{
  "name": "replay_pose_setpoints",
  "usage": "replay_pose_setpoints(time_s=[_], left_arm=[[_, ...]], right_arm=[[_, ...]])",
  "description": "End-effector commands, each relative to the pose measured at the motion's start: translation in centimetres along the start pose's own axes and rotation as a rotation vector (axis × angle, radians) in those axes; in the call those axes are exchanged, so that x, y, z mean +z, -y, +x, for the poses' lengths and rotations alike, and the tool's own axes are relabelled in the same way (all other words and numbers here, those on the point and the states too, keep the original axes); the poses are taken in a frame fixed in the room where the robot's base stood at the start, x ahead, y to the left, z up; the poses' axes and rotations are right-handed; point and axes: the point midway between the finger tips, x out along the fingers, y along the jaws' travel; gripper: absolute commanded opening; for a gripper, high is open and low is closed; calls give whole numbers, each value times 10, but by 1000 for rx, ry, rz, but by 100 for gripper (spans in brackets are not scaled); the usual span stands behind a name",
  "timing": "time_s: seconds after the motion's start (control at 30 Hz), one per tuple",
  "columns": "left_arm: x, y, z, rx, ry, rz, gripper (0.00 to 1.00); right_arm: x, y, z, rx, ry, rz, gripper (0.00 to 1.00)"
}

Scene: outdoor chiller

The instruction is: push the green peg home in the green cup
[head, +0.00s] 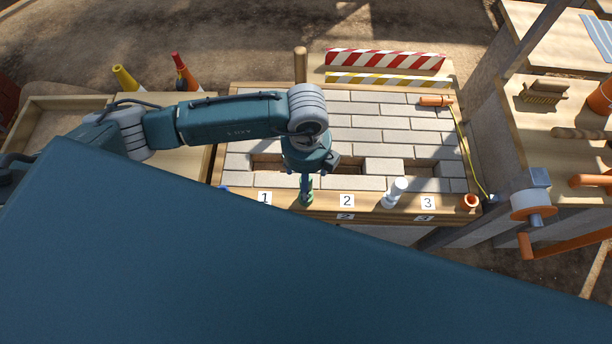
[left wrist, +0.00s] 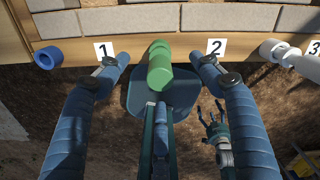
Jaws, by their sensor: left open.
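The green peg (left wrist: 160,73) stands at the front ledge between labels 1 and 2. In the left wrist view its rounded top is nearest me, and a second green part (left wrist: 159,46), likely the green cup, shows just beyond it. How deep the peg sits in the cup I cannot tell. My left gripper (left wrist: 160,58) is open, with one finger on each side of the green pieces and a visible gap on both sides. In the head view, my left gripper (head: 306,182) hangs over the green piece and partly hides it. My right gripper (left wrist: 211,106) appears low with fingers spread.
A blue cup (left wrist: 47,58) lies left of label 1. A white cup (left wrist: 273,48) with a white peg (head: 397,189) is between labels 2 and 3. An orange cup (head: 471,201) is at the ledge's right end. Bricks (head: 375,122) cover the table behind.

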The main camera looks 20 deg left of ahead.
Motion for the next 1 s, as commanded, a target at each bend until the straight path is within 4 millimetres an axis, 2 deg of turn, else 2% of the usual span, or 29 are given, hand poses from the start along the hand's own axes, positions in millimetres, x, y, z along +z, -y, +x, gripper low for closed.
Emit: replay_pose_setpoints(time_s=[0.03, 0.37, 0.77, 0.87, 1.0], left_arm=[[0, 0, -12, -1, 0, 0, 66], [0, 0, -48, 0, 0, 0, 66], [0, 0, -50, -1, 0, 0, 66], [0, 1, -59, -3, 1, 0, 66], [1, 2, -84, -6, 2, 1, 66]], right_arm=[[-1, -1, -10, 0, 0, 0, 75], [-3, -1, -36, 1, 0, 1, 75], [-3, -1, -35, 0, 0, 0, 75], [-3, 0, -35, 0, 0, 0, 75], [-3, 0, -35, -1, 0, 0, 75]])
